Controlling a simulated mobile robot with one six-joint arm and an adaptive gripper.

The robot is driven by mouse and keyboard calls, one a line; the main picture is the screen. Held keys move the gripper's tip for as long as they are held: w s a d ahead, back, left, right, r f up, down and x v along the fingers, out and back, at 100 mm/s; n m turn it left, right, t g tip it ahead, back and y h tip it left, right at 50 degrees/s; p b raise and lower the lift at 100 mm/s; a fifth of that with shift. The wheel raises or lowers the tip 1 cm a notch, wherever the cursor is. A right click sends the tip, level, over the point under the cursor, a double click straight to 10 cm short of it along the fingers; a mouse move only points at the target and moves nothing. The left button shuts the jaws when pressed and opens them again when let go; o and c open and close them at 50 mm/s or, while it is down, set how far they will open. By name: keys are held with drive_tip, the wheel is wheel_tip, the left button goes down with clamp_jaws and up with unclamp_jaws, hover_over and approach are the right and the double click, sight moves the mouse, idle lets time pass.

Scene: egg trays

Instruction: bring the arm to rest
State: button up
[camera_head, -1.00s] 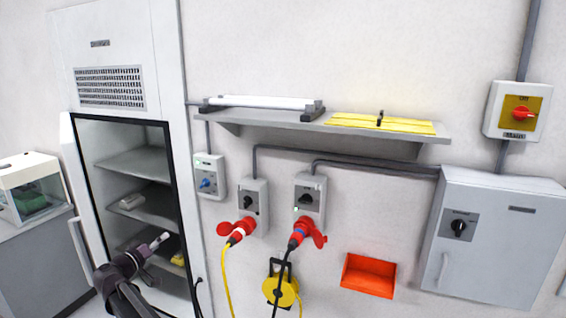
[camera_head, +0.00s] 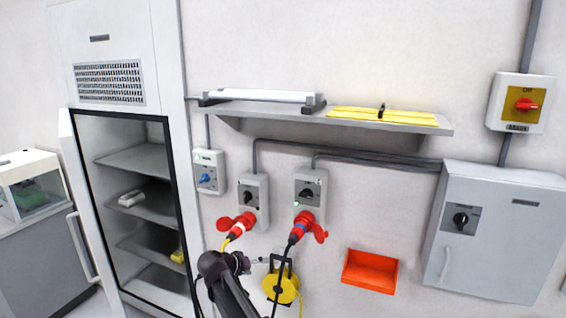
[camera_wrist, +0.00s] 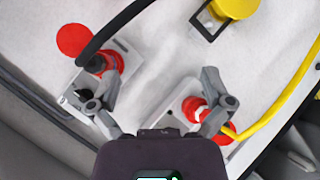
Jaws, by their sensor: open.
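My gripper (camera_wrist: 160,90) is open and empty in the wrist view, with its two grey fingers spread apart. In the head view my gripper (camera_head: 262,261) is at the lower middle, just below the red plugs and beside the yellow cable reel (camera_head: 284,288). My dark arm rises from the bottom edge and covers part of the reel's surroundings. Behind the fingers, the wrist view shows the left-hand red plug and socket (camera_wrist: 195,110) and another red plug with a black cable (camera_wrist: 108,68). I cannot tell whether the fingers touch anything.
A tall open cabinet (camera_head: 184,140) with shelves stands at the left. Switch boxes (camera_head: 309,188) and a grey control cabinet (camera_head: 490,245) hang on the wall. A wall shelf (camera_head: 260,109) is above. A red bin (camera_head: 369,272) hangs right of the reel; the wall around it is clear.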

drive_tip(key=s+d+f+g+y+b, duration=0.1)
drive_tip(key=s+d+f+g, duration=0.15)
drive_tip(key=d, duration=0.35)
drive_tip(key=s+d+f+m+g+y, duration=0.1)
drive_tip(key=s+d+f, duration=0.2)
drive_tip(key=d, duration=0.2)
drive_tip(key=s+d+f+g+y+b, duration=0.1)
drive_tip(key=s+d+f+g, duration=0.15)
drive_tip(key=d, duration=0.35)
drive_tip(key=s+d+f+g+y, duration=0.1)
drive_tip(key=s+d+f+y, duration=0.1)
drive_tip(key=s+d, duration=0.2)
drive_tip(key=s+d+f+g+y+b, duration=0.1)
drive_tip(key=s+d+f+y, duration=0.1)
drive_tip(key=s, duration=0.7)
drive_tip(key=shift+s+d+m+y, duration=0.2)
drive_tip(key=shift+d+m+y, duration=0.3)
drive_tip(key=shift+d, duration=0.7)
drive_tip(key=shift+f, duration=0.1)
drive_tip(key=shift+c, duration=0.2)
